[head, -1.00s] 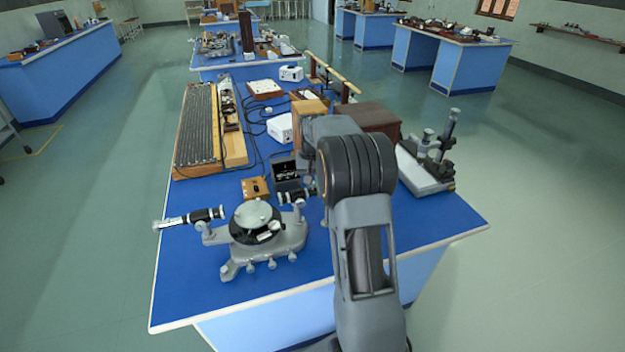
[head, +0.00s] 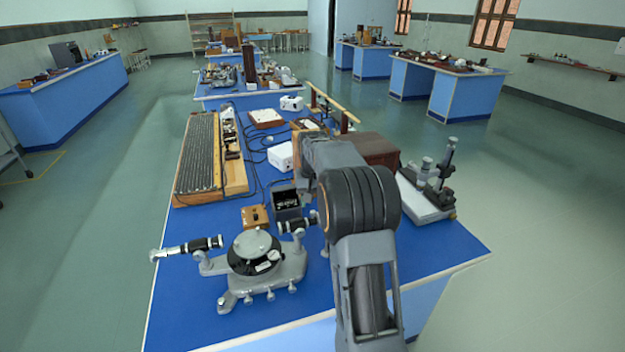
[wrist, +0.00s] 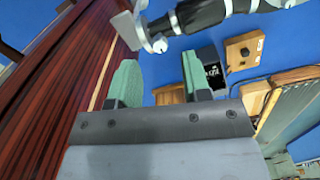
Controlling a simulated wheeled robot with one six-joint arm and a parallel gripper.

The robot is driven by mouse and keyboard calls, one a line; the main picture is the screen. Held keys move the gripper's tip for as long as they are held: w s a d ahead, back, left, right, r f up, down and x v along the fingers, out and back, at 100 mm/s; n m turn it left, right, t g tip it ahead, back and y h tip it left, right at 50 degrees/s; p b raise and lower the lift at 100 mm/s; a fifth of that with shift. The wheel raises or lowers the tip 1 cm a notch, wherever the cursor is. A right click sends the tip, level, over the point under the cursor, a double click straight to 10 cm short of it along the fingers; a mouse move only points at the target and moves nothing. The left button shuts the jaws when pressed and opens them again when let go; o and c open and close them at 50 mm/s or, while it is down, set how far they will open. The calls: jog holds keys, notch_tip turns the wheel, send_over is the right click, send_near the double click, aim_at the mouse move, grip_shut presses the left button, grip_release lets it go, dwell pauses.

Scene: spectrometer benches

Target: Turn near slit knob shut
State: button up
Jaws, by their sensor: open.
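The grey spectrometer (head: 262,262) stands on the near part of the blue bench, with a round table in its middle. One black and silver tube (head: 185,248) points left; a shorter one (head: 299,223) points right, toward my arm. In the wrist view a black tube (wrist: 203,14) crosses the top, with a small silver knob (wrist: 160,45) at its left end. I cannot tell for sure that this is the near slit knob. My gripper (wrist: 160,78) is open and empty, its green fingertips below the knob in the picture and apart from it. My arm hides the gripper in the head view.
A dark red-brown wooden box (wrist: 60,65) fills the wrist view's left side, close to one finger. A small wooden box (head: 254,216) and an open black case (head: 287,200) lie behind the spectrometer. A microscope-like instrument (head: 428,190) stands right of my arm.

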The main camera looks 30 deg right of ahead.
aim_at(313, 211)
notch_tip(313, 211, up, 10)
jog(key=shift+r, duration=0.15)
dwell(0.6)
